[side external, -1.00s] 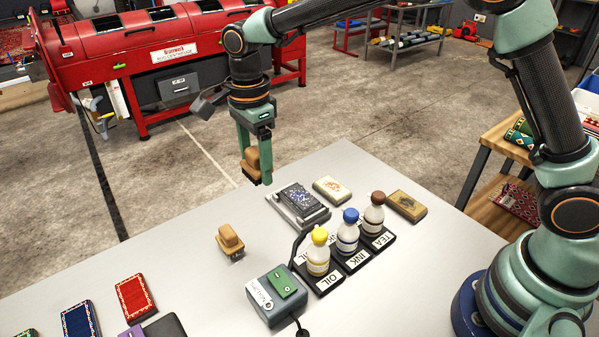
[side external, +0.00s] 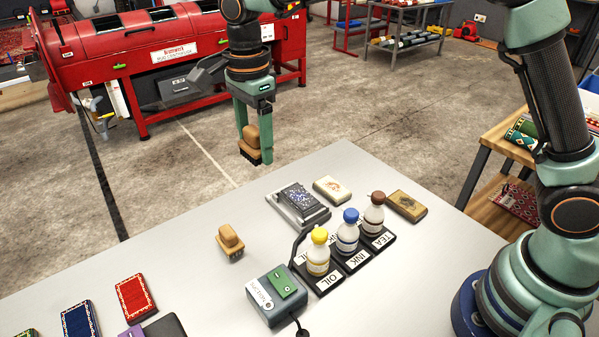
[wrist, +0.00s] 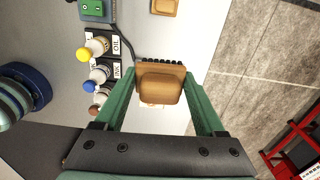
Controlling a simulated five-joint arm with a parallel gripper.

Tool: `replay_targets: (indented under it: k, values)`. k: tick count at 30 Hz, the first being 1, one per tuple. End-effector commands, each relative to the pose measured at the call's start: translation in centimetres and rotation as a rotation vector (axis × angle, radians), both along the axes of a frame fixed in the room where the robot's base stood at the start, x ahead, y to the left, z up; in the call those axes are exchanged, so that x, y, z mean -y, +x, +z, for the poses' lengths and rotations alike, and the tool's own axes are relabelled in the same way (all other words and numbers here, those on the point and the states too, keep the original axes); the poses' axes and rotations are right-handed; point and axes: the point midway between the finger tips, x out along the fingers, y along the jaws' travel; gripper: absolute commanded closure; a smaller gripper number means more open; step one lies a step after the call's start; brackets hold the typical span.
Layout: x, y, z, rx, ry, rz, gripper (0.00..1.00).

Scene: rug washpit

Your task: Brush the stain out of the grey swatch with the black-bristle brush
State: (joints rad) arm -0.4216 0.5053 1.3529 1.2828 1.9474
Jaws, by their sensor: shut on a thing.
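My gripper (side external: 253,146) is shut on a wooden brush (side external: 249,133) with black bristles pointing down. It holds the brush in the air, up and left of the grey swatch in the side view. In the wrist view the brush (wrist: 160,84) sits between the two green fingers, with a row of dark bristles along its upper edge. The dark grey swatch (side external: 302,201), with blue-white marks on it, lies in a grey metal holder (side external: 279,205) on the table. The brush and swatch are apart. I cannot make out the swatch in the wrist view.
A second wooden brush (side external: 230,238) stands on the table. Yellow-, blue- and brown-capped bottles (side external: 347,238) stand in labelled black trays near the holder. A pale block (side external: 332,189) and a tan block (side external: 406,205) lie behind. A grey box (side external: 268,308) with a green switch is in front.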

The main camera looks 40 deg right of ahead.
Motion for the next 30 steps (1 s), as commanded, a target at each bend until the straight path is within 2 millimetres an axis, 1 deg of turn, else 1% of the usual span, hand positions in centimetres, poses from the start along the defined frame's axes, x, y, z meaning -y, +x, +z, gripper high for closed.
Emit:
replay_targets:
  k: [5,14,24,30]
  values:
    - [1.5,0.0,-1.0,-0.001,0.0,0.195,0.73]
    - [4.7,-0.4,-3.5,-0.002,0.0,0.685,0.73]
    - [8.1,-1.3,-6.1,-0.002,0.0,1.229,0.73]
    - [9.4,-1.8,-7.0,0.0,-0.001,1.442,0.73]
